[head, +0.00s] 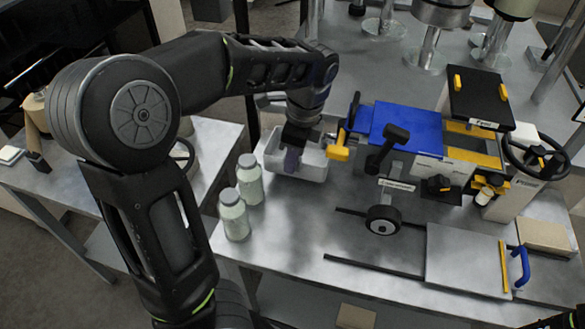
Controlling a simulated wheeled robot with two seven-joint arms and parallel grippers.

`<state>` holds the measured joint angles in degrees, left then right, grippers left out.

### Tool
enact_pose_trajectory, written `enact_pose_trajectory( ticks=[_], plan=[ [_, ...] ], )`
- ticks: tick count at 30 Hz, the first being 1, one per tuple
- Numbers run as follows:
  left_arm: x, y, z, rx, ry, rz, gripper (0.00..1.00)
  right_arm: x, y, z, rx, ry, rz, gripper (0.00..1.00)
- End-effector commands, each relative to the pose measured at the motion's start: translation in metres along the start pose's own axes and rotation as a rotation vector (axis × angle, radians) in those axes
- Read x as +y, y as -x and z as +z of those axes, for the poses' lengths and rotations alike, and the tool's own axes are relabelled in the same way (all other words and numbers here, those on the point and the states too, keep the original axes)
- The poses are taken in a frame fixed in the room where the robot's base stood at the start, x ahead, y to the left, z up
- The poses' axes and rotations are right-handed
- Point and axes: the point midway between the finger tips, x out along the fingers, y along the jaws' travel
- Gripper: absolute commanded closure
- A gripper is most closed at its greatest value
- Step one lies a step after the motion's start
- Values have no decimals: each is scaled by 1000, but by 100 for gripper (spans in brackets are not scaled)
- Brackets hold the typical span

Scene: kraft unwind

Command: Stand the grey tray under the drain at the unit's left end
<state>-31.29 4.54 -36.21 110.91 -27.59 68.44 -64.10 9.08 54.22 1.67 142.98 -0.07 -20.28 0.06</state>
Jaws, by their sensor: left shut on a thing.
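The grey tray (312,170) is a pale, open, shallow box at the left end of the unit (405,131). It looks level, at or just above the metal bench top; I cannot tell whether it touches. My left gripper (291,160) comes down over the tray from above and is shut on it. The gripper hides part of the tray's inside and wall. A yellow fitting (339,150), which looks like the drain, sticks out of the unit's left end close to the tray's right edge.
Two pale bottles, one at the back (249,180) and one nearer (234,214), stand left of and nearer than the tray. Dark rails (373,262) and a metal plate with a blue handle (521,267) lie in front. Bare bench (300,222) lies between bottles and rails.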

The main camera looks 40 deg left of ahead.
Motion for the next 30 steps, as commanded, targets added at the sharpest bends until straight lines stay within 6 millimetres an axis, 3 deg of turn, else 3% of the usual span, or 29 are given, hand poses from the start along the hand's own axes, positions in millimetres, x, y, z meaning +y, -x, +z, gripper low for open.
enact_pose_trajectory(
  ticks=[5,13,25,26,30],
  plan=[
    [0,-2,0,-1,0,1,100,0,0,0,0,0,0,64],
    [0,-35,-5,-2,0,2,100,0,0,0,0,0,0,64],
    [0,-41,-6,0,1,0,100,1,-2,0,0,0,0,64],
    [0,-40,-6,0,0,0,82,1,-2,0,0,0,0,64],
    [0,-40,-6,0,0,0,71,0,-1,0,0,0,0,64]
  ],
)
